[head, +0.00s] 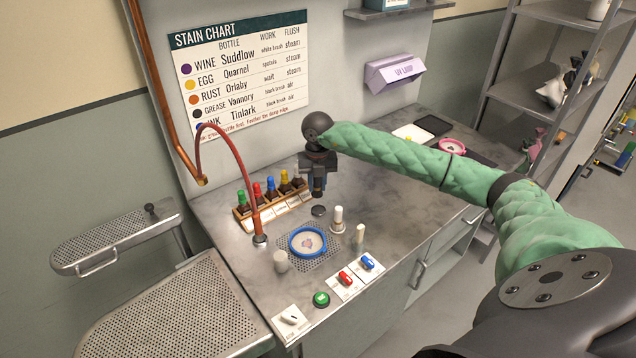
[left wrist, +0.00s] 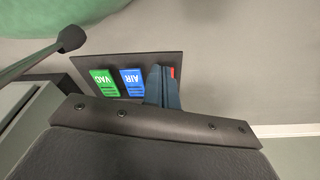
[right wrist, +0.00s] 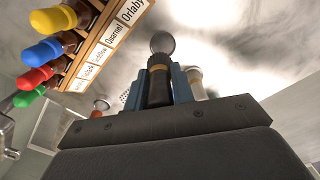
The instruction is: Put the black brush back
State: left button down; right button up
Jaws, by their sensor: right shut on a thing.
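My right gripper (head: 318,190) points down above the bench, just behind a small dark disc (head: 318,210). In the right wrist view my right gripper (right wrist: 160,85) is shut on the black brush (right wrist: 158,90), a dark body with a tan band near its far end. The brush is mostly hidden in the head view. The dark disc (right wrist: 162,42) shows beyond the brush's end; I cannot tell whether they touch. My left gripper (left wrist: 163,88) is out of the head view; its fingers are together with nothing visible between them.
A wooden rack (head: 243,212) of colour-capped bottles stands left of my right gripper. A blue-rimmed dish (head: 308,254), a pale-topped piece (head: 337,220) and another (head: 360,235) stand in front. A red hose (head: 240,165) arches at left. Switches (head: 346,279) line the front edge.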

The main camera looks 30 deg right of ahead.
aim_at(319, 194)
jog(key=shift+d+f, duration=0.4)
jog(key=shift+f, duration=0.2)
jog(key=shift+a+f+b, duration=0.2)
jog(key=shift+f+b, duration=0.25)
jog(key=shift+f, duration=0.4)
pick_arm(q)
jog(key=shift+w+d+r, duration=0.3)
jog(key=shift+w+r, duration=0.05)
jog(key=shift+r, duration=0.2)
jog(key=shift+w+d+r, duration=0.3)
jog(key=shift+w+r, duration=0.05)
jog(key=shift+r, duration=0.2)
pick_arm(e)
jog(key=shift+f, duration=0.95)
pick_arm(q)
jog(key=shift+d+f+b, duration=0.1)
jog(key=shift+f+b, duration=0.15)
jog(key=shift+b, duration=0.25)
jog(key=shift+f, duration=0.3)
